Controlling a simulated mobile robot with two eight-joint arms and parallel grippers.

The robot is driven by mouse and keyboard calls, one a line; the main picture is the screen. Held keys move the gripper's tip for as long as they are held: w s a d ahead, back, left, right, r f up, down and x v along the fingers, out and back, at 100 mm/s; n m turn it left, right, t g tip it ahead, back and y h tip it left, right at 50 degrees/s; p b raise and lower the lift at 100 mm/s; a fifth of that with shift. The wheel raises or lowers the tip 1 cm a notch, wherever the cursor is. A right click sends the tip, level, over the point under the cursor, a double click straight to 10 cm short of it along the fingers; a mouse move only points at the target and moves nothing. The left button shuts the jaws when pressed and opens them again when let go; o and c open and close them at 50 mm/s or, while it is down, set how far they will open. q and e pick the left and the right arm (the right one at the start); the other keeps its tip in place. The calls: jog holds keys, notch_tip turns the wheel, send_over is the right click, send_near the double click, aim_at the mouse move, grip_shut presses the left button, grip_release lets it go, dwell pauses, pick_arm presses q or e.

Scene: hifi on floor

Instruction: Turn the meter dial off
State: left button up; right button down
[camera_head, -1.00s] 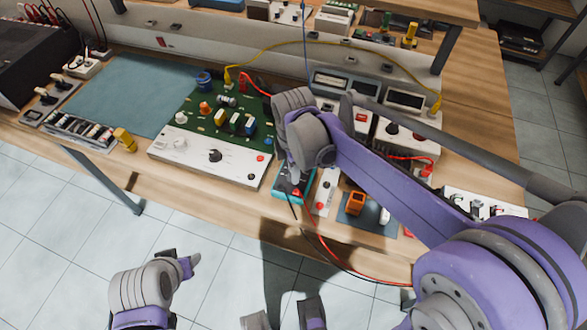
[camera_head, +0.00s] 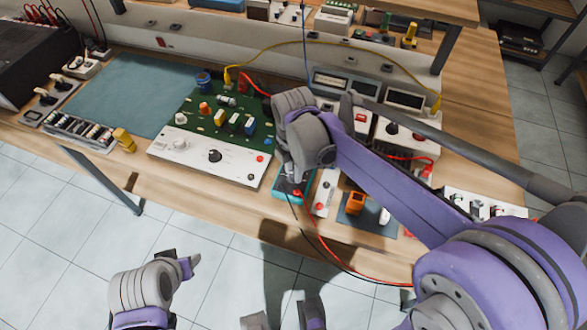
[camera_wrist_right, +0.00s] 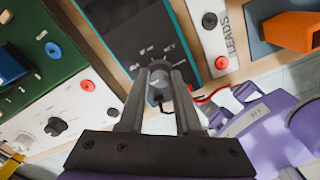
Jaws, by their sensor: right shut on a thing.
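The teal-edged meter (camera_head: 279,186) lies at the front of the bench, largely hidden by my right arm in the head view. In the right wrist view the dark meter (camera_wrist_right: 120,30) shows with its grey round dial (camera_wrist_right: 159,73) and printed marks around it. My right gripper (camera_wrist_right: 160,85) is shut on the dial, one finger on each side. In the head view my right gripper (camera_head: 290,168) is over the meter, its fingertips hidden. My left arm's end (camera_head: 145,285) is low at the left, over the floor, away from the bench. Its jaw opening cannot be made out.
Left of the meter is a white panel with a black knob (camera_head: 215,156) and a green circuit board (camera_head: 215,122). Right of it are a white leads strip (camera_head: 325,192) and an orange block (camera_head: 355,202). Red and black leads hang over the bench's front edge.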

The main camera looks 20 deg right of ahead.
aim_at(293, 173)
jog(key=c, duration=0.6)
grip_release()
notch_tip(293, 173, up, 11)
jog(key=p, duration=0.1)
jog(key=shift+s+f, duration=0.1)
dwell(0.3)
